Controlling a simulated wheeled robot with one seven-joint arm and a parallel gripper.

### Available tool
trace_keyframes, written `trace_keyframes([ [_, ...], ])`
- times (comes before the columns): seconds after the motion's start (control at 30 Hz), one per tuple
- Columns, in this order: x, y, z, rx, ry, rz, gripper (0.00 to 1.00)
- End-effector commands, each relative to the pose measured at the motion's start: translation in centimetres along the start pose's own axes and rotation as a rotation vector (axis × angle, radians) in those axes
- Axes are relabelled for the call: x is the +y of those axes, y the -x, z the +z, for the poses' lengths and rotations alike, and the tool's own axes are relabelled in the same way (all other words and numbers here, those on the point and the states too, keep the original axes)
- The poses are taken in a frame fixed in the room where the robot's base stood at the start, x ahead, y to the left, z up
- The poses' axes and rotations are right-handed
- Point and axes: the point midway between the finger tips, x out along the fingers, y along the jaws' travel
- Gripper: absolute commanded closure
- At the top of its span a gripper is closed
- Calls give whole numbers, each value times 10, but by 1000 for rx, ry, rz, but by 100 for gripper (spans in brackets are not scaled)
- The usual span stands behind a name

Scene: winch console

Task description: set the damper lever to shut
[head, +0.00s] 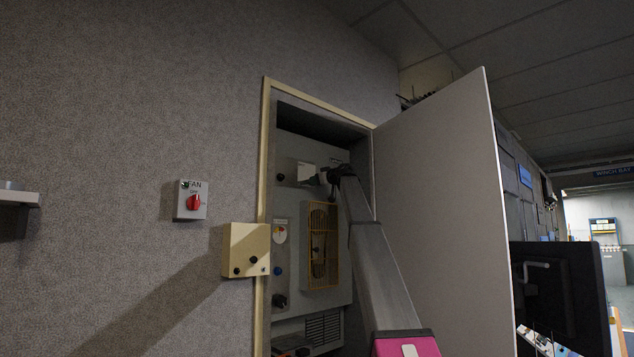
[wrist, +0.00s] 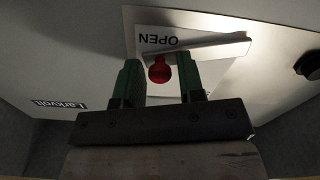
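The damper lever shows in the wrist view as a red round knob (wrist: 159,70) beside a pale metal bar (wrist: 205,49). A white plate behind it carries the word OPEN (wrist: 158,40), upside down in this view. My gripper (wrist: 160,78) is open, its two green fingers on either side of the red knob, with a narrow gap visible on each side. In the head view my gripper (head: 328,177) is at the upper part of the grey panel inside the cabinet, and the lever is hidden there. Any shut marking is not visible.
The open cabinet door (head: 435,190) stands to the right of my arm. The panel has a yellow guard (head: 319,245) and a dial (head: 280,231). A cream box (head: 246,249) and a red fan switch (head: 193,202) are on the left. A black knob (wrist: 307,64) lies right of the lever.

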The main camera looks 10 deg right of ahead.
Motion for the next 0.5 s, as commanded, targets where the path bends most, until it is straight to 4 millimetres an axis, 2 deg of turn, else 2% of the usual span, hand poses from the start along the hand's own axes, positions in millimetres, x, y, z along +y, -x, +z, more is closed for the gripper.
trace_keyframes([
  [0.03,0,0,0,0,0,0,81],
  [0.1,0,0,0,0,0,0,100],
  [0.5,0,0,-5,1,51,0,100],
])
